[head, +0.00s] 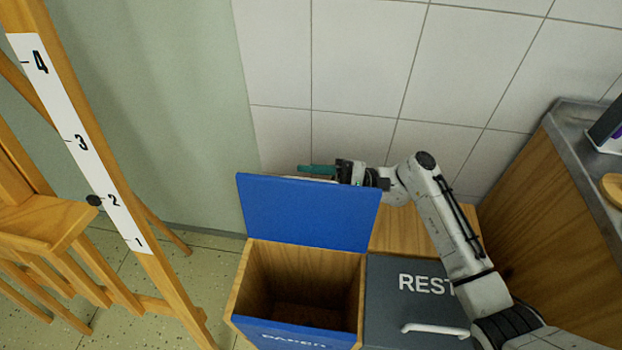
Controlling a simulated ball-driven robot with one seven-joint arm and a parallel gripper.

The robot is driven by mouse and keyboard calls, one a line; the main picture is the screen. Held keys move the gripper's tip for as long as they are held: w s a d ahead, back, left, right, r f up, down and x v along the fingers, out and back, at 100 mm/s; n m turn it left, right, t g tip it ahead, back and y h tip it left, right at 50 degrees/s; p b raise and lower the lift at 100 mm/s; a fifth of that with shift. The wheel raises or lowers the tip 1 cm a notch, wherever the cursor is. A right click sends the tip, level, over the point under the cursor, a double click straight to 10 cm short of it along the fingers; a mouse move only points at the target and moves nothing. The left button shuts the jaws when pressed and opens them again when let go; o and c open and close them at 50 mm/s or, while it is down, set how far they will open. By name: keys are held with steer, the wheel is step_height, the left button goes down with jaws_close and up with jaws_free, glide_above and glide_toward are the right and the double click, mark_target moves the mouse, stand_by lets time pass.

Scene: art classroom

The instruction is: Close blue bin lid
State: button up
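The blue lid (308,212) stands open, raised nearly upright at the back of the wooden bin labelled PAPER (243,284). The bin's inside is open to view and looks empty, though its bottom is dark. My gripper (318,170) is behind the lid's top edge, pointing left. A green finger shows just above that edge. The lid hides the lower part of my gripper, so I cannot tell whether its fingers are open or shut, or whether it touches the lid.
A grey-lidded bin marked REST (385,290) with a white handle (435,329) stands right of the blue bin, its lid shut. A wooden easel (85,130) stands at left. A tiled wall (360,60) is behind. A wooden counter (545,215) is at right.

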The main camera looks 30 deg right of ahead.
steer(key=shift+c, duration=0.5)
jaws_close()
